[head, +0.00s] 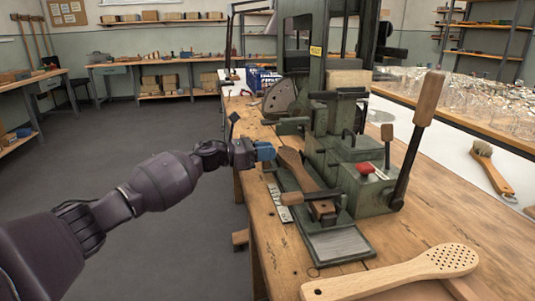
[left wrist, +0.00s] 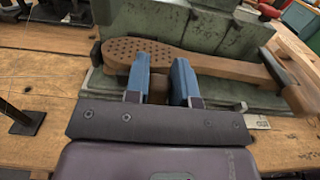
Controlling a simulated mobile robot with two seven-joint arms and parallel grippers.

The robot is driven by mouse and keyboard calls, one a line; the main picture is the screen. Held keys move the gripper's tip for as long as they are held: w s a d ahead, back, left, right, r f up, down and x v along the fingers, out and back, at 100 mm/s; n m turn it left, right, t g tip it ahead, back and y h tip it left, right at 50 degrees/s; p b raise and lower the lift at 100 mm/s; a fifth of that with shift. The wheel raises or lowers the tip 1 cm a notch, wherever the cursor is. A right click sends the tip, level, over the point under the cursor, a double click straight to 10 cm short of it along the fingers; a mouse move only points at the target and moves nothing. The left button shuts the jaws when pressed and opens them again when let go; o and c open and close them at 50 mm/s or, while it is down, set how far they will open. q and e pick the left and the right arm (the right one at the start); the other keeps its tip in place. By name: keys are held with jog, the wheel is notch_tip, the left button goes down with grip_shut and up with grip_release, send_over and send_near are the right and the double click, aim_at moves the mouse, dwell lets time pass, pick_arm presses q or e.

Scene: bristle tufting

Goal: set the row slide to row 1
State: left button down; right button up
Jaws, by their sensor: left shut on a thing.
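The green tufting machine (head: 333,155) stands on the wooden bench. A dark wooden brush body (head: 290,160) lies along its low green slide bed (head: 352,258), and its holed head also shows in the left wrist view (left wrist: 130,48). A pale marked strip (head: 280,203) runs along the bed's left side. My left gripper (head: 265,152) is at the bed's far left, beside the brush head. In the left wrist view its blue fingers (left wrist: 161,85) are shut on a small brown knob (left wrist: 158,90) just in front of the brush head. What the knob joins is hidden. My right gripper is out of view.
A long lever with a wooden grip (head: 429,98) and a red button (head: 365,168) are on the machine's right. A pale holed brush body (head: 410,272) lies at the bench front. A finished brush (head: 490,168) lies at right. Open floor is left of the bench.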

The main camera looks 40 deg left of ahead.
pick_arm(q)
jog(key=c, duration=1)
grip_release()
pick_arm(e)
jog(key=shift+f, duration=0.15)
pick_arm(q)
jog(key=shift+o, duration=0.2)
jog(key=shift+s+a, duration=0.4)
jog(key=p+v, duration=0.2)
jog(key=v, duration=0.7)
jog(key=shift+s+a, duration=0.25)
jog(key=shift+s, duration=0.05)
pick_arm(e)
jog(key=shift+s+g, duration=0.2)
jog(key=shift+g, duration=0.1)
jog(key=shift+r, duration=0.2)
